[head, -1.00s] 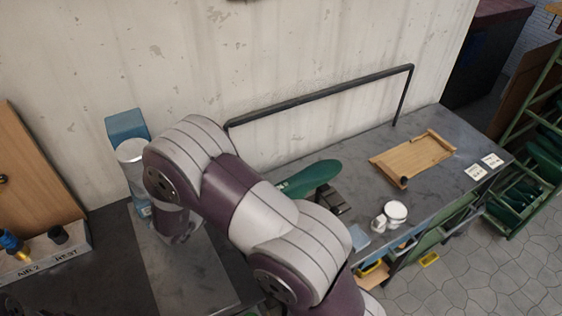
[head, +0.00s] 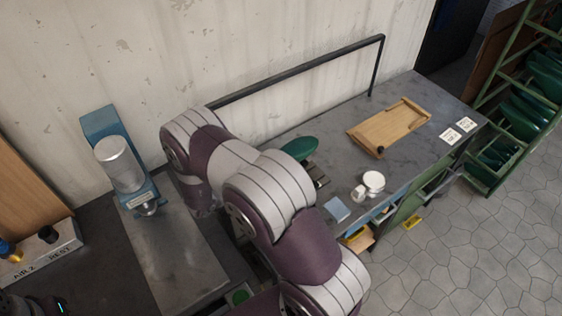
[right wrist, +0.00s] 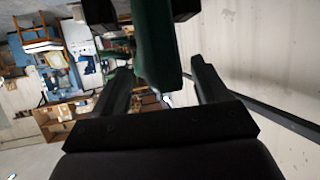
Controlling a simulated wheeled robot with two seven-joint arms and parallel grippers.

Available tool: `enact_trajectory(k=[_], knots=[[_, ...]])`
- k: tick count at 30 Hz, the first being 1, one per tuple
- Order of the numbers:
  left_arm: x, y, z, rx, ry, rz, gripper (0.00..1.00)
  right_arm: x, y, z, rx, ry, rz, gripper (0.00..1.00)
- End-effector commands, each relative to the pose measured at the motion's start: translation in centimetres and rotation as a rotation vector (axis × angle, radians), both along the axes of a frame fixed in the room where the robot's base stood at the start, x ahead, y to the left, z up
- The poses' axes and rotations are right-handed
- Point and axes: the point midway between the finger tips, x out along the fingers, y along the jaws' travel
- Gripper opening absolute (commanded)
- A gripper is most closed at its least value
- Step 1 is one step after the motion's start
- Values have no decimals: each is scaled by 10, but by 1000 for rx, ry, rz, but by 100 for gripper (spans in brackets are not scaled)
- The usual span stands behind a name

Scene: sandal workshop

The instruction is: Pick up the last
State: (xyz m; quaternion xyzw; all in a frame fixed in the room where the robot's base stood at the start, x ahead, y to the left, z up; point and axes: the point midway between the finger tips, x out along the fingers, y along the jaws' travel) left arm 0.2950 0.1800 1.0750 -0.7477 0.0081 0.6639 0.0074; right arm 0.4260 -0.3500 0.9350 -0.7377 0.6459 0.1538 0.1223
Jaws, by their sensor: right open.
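The green last (head: 300,148) stands at the middle of the grey bench, on or beside a small dark metal holder (head: 318,173). My right arm hides part of it in the head view. In the right wrist view the last (right wrist: 155,45) shows as a dark green shape between the two fingers of my right gripper (right wrist: 162,78). The gripper is open, with a gap visible on both sides of the last. My left gripper cannot be made out.
A dark rail (head: 300,70) runs along the wall. A blue press with a grey cylinder (head: 120,165) stands left.

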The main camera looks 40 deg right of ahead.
Motion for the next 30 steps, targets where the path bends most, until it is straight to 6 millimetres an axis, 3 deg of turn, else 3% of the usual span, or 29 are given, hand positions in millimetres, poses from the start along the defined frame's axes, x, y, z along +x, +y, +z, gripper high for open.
enact_trajectory(k=[4,9,10,22,25,26,30], knots=[[0,0,-1,0,0,0,0,0,0,0,0,0,1,71],[0,0,-1,0,0,0,0,0,1,0,0,1,1,15],[0,0,-1,0,0,0,0,0,1,0,0,1,1,11],[0,0,-1,0,0,0,0,1,1,5,-2,-1,2,9],[0,0,-3,0,0,0,0,2,1,23,-2,-6,2,9],[0,0,-3,0,0,0,0,2,1,30,-2,-7,2,4],[0,0,-6,0,0,0,0,2,1,66,-1,-6,2,0]])
